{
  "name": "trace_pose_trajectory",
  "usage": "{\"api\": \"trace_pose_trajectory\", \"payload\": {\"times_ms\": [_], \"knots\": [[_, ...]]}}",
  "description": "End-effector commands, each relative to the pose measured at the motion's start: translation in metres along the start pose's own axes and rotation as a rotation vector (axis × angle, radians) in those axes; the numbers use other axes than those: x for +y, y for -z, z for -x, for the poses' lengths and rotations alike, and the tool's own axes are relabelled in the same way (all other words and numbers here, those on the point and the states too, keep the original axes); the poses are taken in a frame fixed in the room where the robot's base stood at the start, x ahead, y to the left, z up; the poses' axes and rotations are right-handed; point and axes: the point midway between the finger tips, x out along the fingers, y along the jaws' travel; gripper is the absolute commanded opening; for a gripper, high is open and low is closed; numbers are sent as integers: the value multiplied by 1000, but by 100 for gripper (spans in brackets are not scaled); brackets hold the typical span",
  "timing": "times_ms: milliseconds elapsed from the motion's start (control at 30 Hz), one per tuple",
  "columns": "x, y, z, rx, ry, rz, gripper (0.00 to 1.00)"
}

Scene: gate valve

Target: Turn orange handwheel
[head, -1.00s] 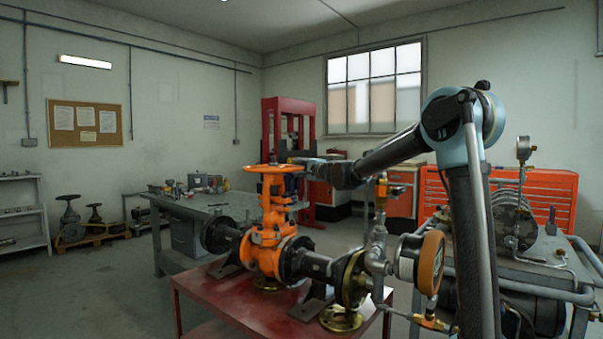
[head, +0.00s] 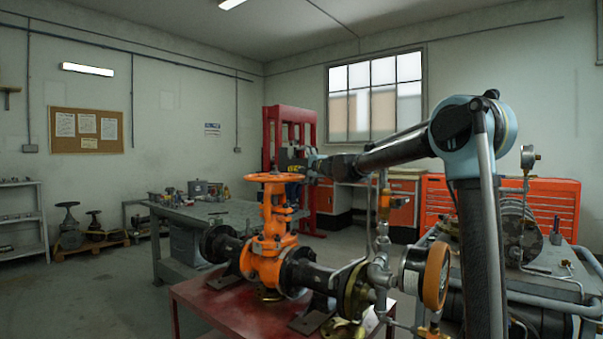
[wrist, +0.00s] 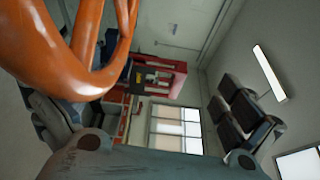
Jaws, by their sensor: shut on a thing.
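The orange handwheel (head: 272,177) sits flat on top of the orange gate valve (head: 268,255), which stands upright in a pipe run. My gripper (head: 291,160) is at the far right side of the wheel rim, shut on it. In the wrist view the smooth orange rim and spokes of the handwheel (wrist: 50,65) fill the upper left, close to the camera. One dark finger shows beside the rim, and the other shows at the right. The exact contact on the rim is partly hidden.
The valve assembly rests on a red table (head: 225,310). A grey workbench (head: 215,213) is behind left. A red press frame (head: 290,125) stands further back.

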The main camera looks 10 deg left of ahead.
Motion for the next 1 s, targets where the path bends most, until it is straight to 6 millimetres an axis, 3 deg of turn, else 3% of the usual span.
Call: {"api": "trace_pose_trajectory", "payload": {"times_ms": [33, 1000], "knots": [[-15, -11, 13, 3, 10, 1, 82], [-16, -13, 65, 5, 11, 1, 81]]}}
